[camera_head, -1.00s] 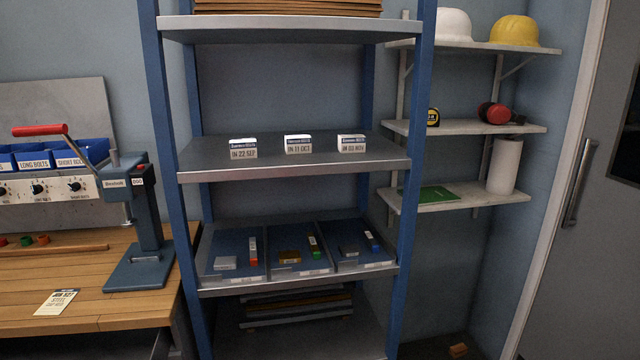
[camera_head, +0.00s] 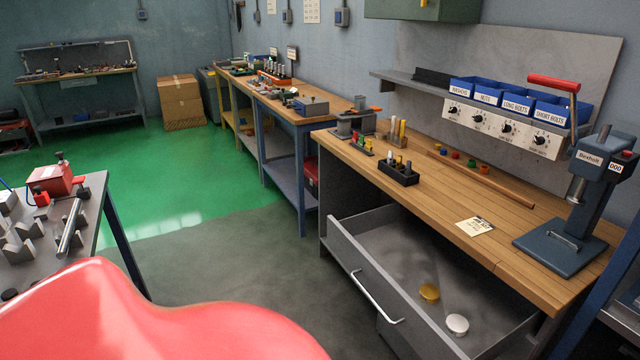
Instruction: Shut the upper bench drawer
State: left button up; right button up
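The upper bench drawer (camera_head: 352,258) is pulled out from under the wooden-topped bench (camera_head: 430,182) at the right. It is a grey metal drawer with a bar handle (camera_head: 376,298) on its front panel. A gold disc (camera_head: 429,292) and a white disc (camera_head: 457,324) lie inside it. Part of another front panel shows below it, mostly hidden. Neither of my grippers is in view.
A large red rounded surface (camera_head: 130,320) fills the lower left. A grey table (camera_head: 92,215) with metal parts stands at the left. A blue press (camera_head: 580,205) stands on the bench. Open floor (camera_head: 225,255) lies before the drawer.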

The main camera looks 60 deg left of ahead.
aim_at(389, 259)
jog(key=u, duration=1.55)
